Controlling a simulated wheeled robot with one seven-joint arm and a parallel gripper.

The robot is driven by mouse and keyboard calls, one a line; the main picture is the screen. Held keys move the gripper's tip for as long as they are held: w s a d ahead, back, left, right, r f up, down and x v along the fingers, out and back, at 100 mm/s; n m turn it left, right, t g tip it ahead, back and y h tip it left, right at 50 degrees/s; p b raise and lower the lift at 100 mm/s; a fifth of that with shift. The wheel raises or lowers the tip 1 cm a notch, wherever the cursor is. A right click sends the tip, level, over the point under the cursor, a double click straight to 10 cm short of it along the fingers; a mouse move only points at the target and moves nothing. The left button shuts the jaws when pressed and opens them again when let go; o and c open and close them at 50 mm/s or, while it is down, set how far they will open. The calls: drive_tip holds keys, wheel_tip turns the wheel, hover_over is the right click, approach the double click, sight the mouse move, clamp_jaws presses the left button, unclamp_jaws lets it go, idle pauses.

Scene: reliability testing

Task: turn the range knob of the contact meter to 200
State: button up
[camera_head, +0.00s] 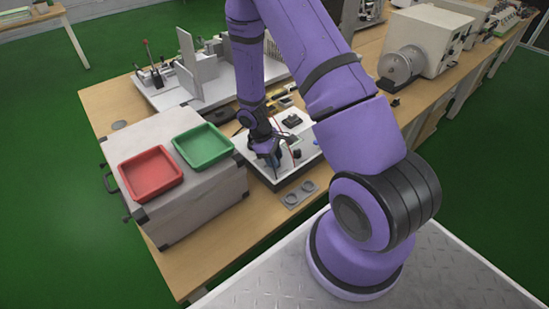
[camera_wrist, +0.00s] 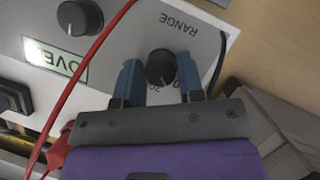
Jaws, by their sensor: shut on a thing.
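The contact meter (camera_head: 296,168) is a light panel box on the wooden bench, partly hidden by my arm. In the wrist view its panel (camera_wrist: 215,42) appears upside down, with the word RANGE printed beside a round black range knob (camera_wrist: 161,67). My gripper (camera_wrist: 159,62) is shut on this knob, one blue finger on each side. It also shows low over the meter in the head view (camera_head: 268,155). Scale digits beside the knob are partly hidden, so its setting cannot be read. A lit greenish display (camera_wrist: 58,62) shows letters like "OVE", partly covered by a red cable (camera_wrist: 82,72).
A second black knob (camera_wrist: 79,17) sits on the same panel. A grey case with a red tray (camera_head: 150,173) and a green tray (camera_head: 203,146) stands left of the meter. A grey plate with two round recesses (camera_head: 299,194) lies in front. Large instruments (camera_head: 425,42) stand at back right.

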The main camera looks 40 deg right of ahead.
drive_tip(key=m+y, duration=0.1)
drive_tip(key=m, duration=0.3)
drive_tip(key=shift+w+d+m+g+y, duration=0.1)
drive_tip(key=shift+m+g+y, duration=0.2)
drive_tip(key=shift+y, duration=0.1)
drive_tip(key=m+y, duration=0.1)
drive_tip(key=m, duration=0.3)
drive_tip(key=shift+y, duration=0.3)
drive_tip(key=shift+m, duration=0.3)
drive_tip(key=o, duration=0.9)
drive_tip(key=v, duration=1.1)
drive_tip(key=shift+d, duration=0.15)
drive_tip(key=shift+f, duration=0.1)
